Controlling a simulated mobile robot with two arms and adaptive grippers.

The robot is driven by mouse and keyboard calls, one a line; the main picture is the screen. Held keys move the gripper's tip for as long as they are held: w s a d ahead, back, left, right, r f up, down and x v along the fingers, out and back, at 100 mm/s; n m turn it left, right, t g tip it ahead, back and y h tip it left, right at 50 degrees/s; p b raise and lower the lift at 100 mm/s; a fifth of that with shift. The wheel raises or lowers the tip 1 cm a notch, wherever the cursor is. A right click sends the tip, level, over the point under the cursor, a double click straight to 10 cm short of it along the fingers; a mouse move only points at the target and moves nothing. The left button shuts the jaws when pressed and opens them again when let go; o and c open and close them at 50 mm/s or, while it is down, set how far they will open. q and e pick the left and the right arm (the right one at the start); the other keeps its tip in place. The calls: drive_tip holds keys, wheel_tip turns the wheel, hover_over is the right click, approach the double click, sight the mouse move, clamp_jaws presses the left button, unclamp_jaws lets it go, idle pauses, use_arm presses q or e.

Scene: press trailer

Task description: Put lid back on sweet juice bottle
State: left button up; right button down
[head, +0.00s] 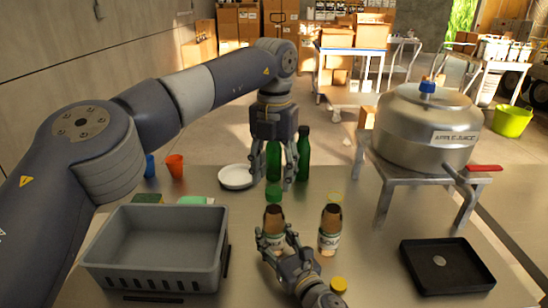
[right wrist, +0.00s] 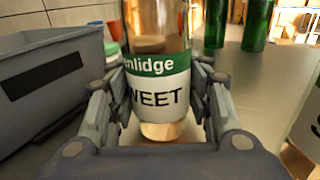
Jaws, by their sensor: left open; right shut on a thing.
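The sweet juice bottle (right wrist: 158,98), with a green band and a white label reading "WEET", stands upright in the right wrist view. My right gripper (head: 274,242) is shut around its body, and the bottle's dark open-looking top (head: 273,213) shows above the fingers in the head view. My left gripper (head: 274,172) points down, open, above and behind that bottle. A second juice bottle (head: 330,230) stands to the right. A yellow lid (head: 338,284) shows beside my right wrist.
Green bottles (head: 303,155) stand behind my left gripper. A grey crate (head: 160,265) is at the left, a black tray (head: 445,266) at the right. A white plate (head: 236,178) and orange cup (head: 175,166) are farther back. A metal apple juice pot (head: 422,130) stands on a stand.

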sight(274, 190)
use_arm(q)
drive_tip(key=shift+f, duration=1.8)
drive_tip(key=c, duration=1.1)
drive_tip(key=o, duration=1.3)
drive_tip(key=shift+c, duration=0.2)
drive_tip(key=shift+r, duration=0.15)
wheel_tip(274, 190, up, 12)
